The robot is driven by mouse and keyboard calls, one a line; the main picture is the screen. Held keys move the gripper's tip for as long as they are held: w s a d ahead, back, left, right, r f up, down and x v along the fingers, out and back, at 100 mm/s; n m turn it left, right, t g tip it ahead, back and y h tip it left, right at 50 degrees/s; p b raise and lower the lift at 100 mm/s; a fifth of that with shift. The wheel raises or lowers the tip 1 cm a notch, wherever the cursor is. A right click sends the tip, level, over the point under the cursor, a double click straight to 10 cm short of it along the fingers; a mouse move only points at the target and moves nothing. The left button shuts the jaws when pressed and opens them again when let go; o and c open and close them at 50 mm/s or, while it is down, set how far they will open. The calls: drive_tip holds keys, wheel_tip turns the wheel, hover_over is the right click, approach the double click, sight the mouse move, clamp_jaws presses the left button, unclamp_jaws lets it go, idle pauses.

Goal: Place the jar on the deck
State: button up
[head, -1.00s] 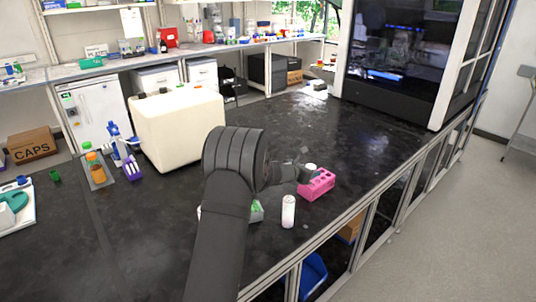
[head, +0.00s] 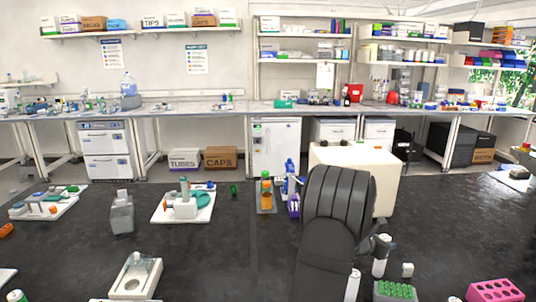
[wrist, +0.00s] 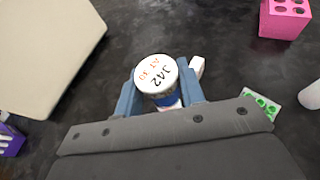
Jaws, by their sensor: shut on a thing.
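The jar (wrist: 156,75) has a white lid marked "J42", with a blue band below it. It is between the two blue fingers of my gripper (wrist: 160,97), which is shut on it. The lid faces the wrist camera. No surface is clearly marked as the deck; a white board (head: 207,207) with small equipment lies on the bench to the left.
A green rack (head: 395,290) and pink rack (head: 495,291) lie near the gripper. A small white block (head: 407,270) and white bottle (head: 352,285) are close by. The cream box (head: 388,180) stands behind the arm.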

drive_tip(key=w+a+n+t+y, duration=0.2)
drive_tip(key=a, duration=0.9)
drive_tip(key=w+a+n+t+y, duration=0.1)
drive_tip(key=w+a+n+t, duration=0.1)
drive_tip(key=a, duration=0.8)
drive_tip(key=s+a+n+t+y, duration=0.1)
drive_tip(key=s+a+n+y, duration=0.1)
drive_tip(key=a, duration=0.9)
drive_tip(key=s+a+n+t+y, duration=0.1)
drive_tip(key=s+a+n+y, duration=0.1)
drive_tip(key=a, duration=0.9)
drive_tip(key=shift+s+f+n+y, duration=0.25)
drive_tip(key=shift+s+n+y, duration=0.15)
drive_tip(key=shift+n+y, duration=0.15)
drive_tip(key=shift+r, duration=0.1)
